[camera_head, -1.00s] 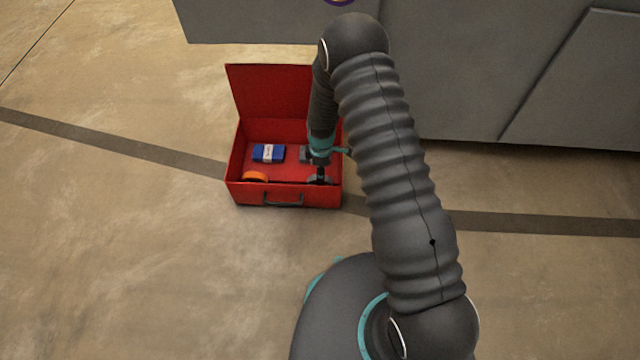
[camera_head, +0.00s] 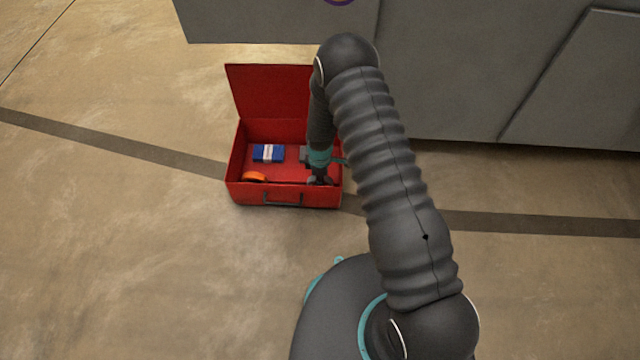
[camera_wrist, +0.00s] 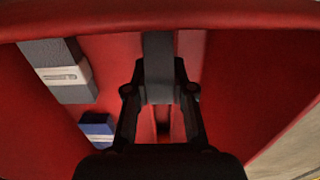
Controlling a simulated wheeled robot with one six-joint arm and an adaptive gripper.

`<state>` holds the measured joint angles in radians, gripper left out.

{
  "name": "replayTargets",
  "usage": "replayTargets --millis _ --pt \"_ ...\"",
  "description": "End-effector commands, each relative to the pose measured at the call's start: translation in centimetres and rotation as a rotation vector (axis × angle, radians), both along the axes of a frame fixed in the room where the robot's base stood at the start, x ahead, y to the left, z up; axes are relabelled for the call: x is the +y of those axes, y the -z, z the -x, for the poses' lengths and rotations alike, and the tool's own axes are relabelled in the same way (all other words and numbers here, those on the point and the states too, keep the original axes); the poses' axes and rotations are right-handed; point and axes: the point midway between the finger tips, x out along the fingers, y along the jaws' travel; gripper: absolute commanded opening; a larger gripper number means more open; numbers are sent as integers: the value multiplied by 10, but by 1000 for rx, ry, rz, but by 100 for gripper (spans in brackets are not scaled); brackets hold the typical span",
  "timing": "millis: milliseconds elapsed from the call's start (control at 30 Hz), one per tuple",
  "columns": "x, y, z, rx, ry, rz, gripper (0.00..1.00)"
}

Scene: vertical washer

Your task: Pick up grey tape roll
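A grey piece that I take to be the grey tape roll (camera_wrist: 158,55) shows in the wrist view, seen edge-on against the red floor of the toolbox. My gripper (camera_wrist: 159,82) has its two fingertips on either side of it and they appear to touch it. In the head view my gripper (camera_head: 320,180) points down inside the front right part of the open red toolbox (camera_head: 283,199). The roll cannot be made out there, as my gripper and arm hide that part.
A blue box (camera_head: 268,153) and an orange ring (camera_head: 255,177) lie in the toolbox's left part. A grey box with a pale label (camera_wrist: 60,72) lies beside my gripper. The toolbox walls stand close around it. A grey cabinet (camera_head: 480,70) stands behind; the floor on the left is clear.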

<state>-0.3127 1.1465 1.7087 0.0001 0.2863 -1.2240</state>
Motion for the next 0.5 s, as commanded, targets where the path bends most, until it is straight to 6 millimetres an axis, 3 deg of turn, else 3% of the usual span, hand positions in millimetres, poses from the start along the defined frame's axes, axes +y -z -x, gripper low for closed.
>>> replayTargets --millis 267,500 --pt "0 -2 0 -1 0 0 0" --pt "0 -35 -1 -4 0 -1 0"
